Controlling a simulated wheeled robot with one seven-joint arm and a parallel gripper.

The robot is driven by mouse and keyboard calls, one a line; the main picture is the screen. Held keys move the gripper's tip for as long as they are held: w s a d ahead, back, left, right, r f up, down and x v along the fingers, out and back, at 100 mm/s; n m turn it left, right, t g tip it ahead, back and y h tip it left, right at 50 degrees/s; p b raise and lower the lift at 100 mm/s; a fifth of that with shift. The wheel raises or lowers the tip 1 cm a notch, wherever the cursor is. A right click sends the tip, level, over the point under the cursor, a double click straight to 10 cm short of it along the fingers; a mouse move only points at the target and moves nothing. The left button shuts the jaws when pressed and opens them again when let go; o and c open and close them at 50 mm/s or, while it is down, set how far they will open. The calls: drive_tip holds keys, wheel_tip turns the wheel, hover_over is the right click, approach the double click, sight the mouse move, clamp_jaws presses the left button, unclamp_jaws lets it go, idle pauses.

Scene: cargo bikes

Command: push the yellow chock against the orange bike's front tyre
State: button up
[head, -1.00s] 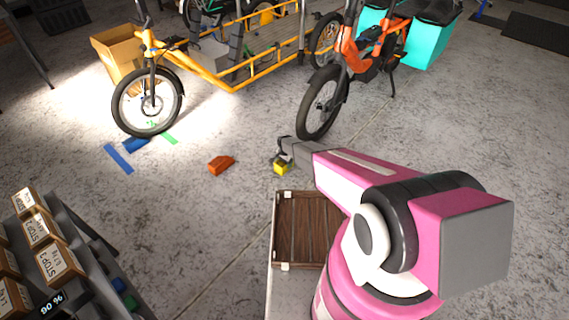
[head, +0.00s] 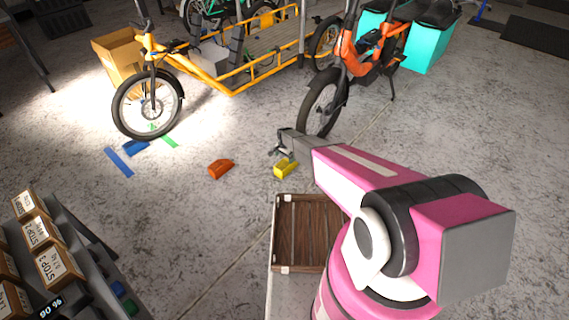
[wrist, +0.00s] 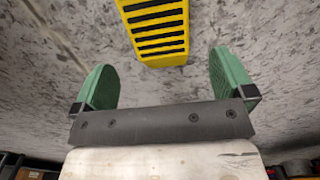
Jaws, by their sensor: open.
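The yellow chock (head: 285,168) lies on the floor, a short way in front of the orange bike's front tyre (head: 322,104), with clear floor between them. In the wrist view the chock (wrist: 158,32) shows black ribs, its top end cut off by the frame edge. My gripper (head: 277,148) is just above and left of the chock in the head view. Its green fingers are spread wide and empty in the wrist view (wrist: 163,75), with the chock's near end between and beyond the tips. No touch is visible. The orange bike (head: 365,52) stands upright.
An orange-red chock (head: 221,169) lies to the left. Blue and green strips lie near the yellow bike's front wheel (head: 147,104). A brown slatted crate (head: 280,264) is near my arm's base.

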drive_tip(key=s+d+r+n, duration=0.1)
drive_tip(key=s+d+r, duration=0.3)
drive_tip(key=r, duration=0.4)
drive_tip(key=s+d+r+n, duration=0.1)
drive_tip(key=s+d+r, duration=0.35)
drive_tip(key=r, duration=0.35)
drive_tip(key=s+d+r+n, duration=0.1)
drive_tip(key=s+d+r, duration=0.35)
drive_tip(key=r, duration=0.35)
drive_tip(key=s+d+r+n, duration=0.2)
drive_tip(key=s+d+r, duration=0.3)
drive_tip(key=s+r, duration=0.4)
drive_tip(key=s+d+r+n, duration=0.2)
drive_tip(key=s+d+r, duration=0.3)
drive_tip(key=s+r, duration=0.5)
drive_tip(key=shift+s+d+r+n, duration=0.25)
drive_tip(key=shift+s+r+n, duration=0.05)
drive_tip(key=shift+s, duration=0.7)
